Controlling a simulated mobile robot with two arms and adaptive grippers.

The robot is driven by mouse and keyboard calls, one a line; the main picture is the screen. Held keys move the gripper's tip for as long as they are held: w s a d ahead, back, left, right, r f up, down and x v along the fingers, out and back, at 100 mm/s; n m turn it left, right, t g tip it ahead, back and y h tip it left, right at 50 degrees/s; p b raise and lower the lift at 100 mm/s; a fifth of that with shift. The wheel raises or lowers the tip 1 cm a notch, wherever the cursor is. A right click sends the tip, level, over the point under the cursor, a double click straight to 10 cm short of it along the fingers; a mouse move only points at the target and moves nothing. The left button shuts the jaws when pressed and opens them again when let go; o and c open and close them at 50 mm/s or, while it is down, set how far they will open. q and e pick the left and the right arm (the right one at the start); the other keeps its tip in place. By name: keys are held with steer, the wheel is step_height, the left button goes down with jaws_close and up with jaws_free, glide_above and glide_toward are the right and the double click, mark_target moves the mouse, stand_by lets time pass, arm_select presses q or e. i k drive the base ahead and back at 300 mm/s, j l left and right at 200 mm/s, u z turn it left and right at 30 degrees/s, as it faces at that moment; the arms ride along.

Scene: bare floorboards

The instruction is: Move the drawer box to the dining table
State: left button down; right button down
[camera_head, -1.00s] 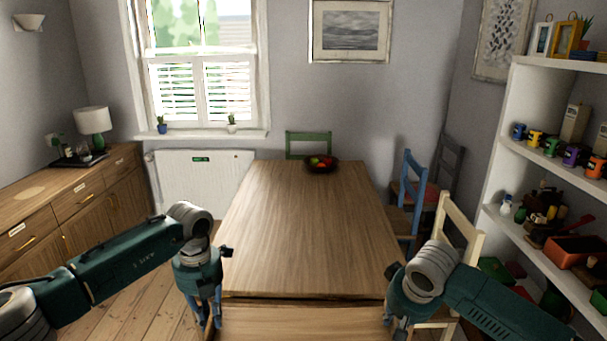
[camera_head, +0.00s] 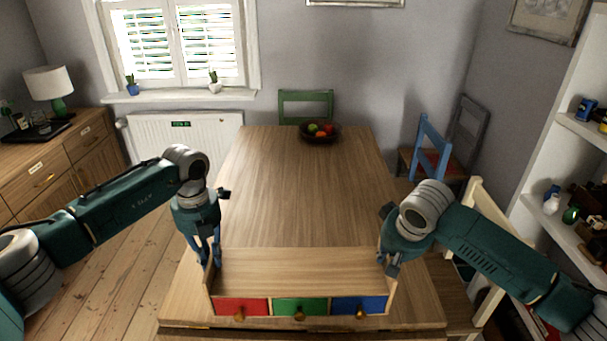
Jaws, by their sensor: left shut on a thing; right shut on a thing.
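The drawer box (camera_head: 303,268) is a wooden box with a red, a green and a blue drawer front, each with a round knob. It is at the bottom middle of the head view, over the near end of the dining table (camera_head: 300,190). Whether it touches the tabletop I cannot tell. My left gripper (camera_head: 211,258) is shut on the box's left side wall. My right gripper (camera_head: 388,262) is shut on its right side wall. The fingertips are partly hidden.
A fruit bowl (camera_head: 320,133) stands at the table's far end, with bare tabletop before it. A green chair (camera_head: 306,105) is behind the table; a blue chair (camera_head: 430,150) and a cream chair (camera_head: 490,215) are on the right. A sideboard (camera_head: 50,165) is left, shelves (camera_head: 560,160) right.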

mark_target(304, 206)
steer(key=i, duration=1.55)
steer(key=z, duration=0.05)
